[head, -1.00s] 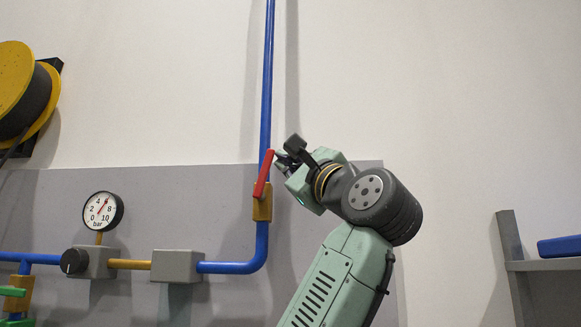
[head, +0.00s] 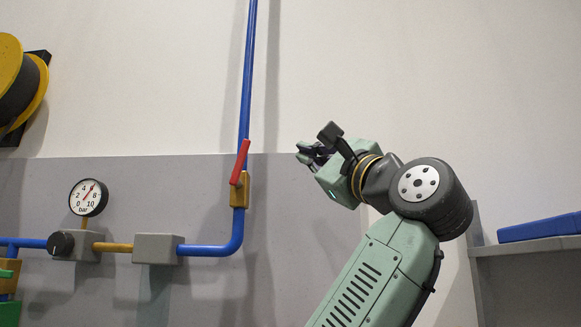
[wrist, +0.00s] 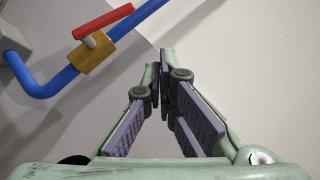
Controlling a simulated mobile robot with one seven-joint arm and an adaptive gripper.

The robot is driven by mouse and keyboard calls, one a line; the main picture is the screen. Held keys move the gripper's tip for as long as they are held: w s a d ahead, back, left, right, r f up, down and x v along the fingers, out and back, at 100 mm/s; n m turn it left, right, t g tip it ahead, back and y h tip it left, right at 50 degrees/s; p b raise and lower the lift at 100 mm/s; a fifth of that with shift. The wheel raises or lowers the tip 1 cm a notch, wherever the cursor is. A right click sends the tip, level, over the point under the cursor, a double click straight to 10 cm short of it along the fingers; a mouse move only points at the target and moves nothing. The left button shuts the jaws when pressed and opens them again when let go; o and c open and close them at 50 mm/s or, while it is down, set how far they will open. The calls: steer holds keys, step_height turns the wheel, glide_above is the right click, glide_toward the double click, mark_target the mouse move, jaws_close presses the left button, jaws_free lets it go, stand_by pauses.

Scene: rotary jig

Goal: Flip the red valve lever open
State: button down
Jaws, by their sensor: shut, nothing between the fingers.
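The red valve lever (head: 240,162) sits on a brass valve body (head: 239,192) in the vertical blue pipe (head: 247,90). The lever points up and slightly right, close to the line of the pipe. In the wrist view the red lever (wrist: 103,22) and brass valve (wrist: 91,53) are at upper left, with the lever at an angle to the pipe there. My gripper (head: 302,152) is to the right of the lever, clear of it. In the wrist view my gripper's fingers (wrist: 163,55) meet at their tips with nothing between them.
A gauge (head: 88,197), a black knob (head: 61,244) and a grey block (head: 155,249) sit along the pipe at left. A yellow reel (head: 36,92) hangs at upper left. A shelf with a blue object (head: 540,227) is at right. The wall around my gripper is clear.

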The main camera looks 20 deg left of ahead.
steer(key=shift+s+d+f, duration=0.1)
steer(key=shift+s+d, duration=0.25)
steer(key=shift+d, duration=0.2)
steer(key=shift+s+d, duration=0.3)
steer(key=shift+d, duration=0.25)
